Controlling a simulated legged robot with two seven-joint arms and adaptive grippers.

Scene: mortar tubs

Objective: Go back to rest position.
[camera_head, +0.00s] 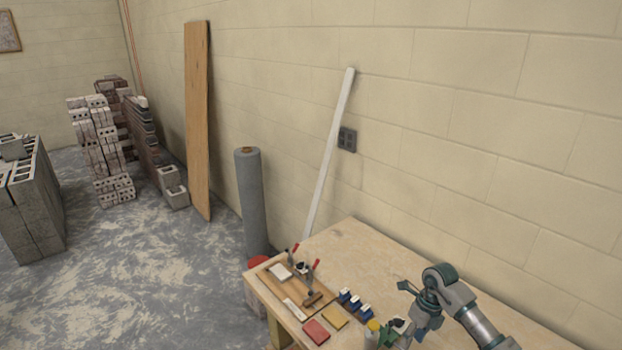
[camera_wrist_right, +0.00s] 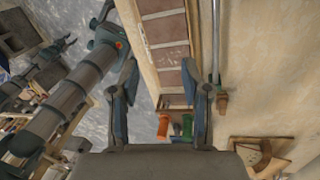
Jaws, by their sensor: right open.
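My right gripper (camera_head: 408,318) is over the near part of the workbench in the head view, at the end of my arm that comes in from the lower right. In the right wrist view its two fingers (camera_wrist_right: 158,90) stand wide apart, with nothing held between them. Below and beyond the fingers are a small tray with an orange handle (camera_wrist_right: 187,126) and a green handle (camera_wrist_right: 163,127). My left gripper does not show in the head view.
The wooden workbench (camera_head: 375,265) stands against a block wall. Open floor lies left.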

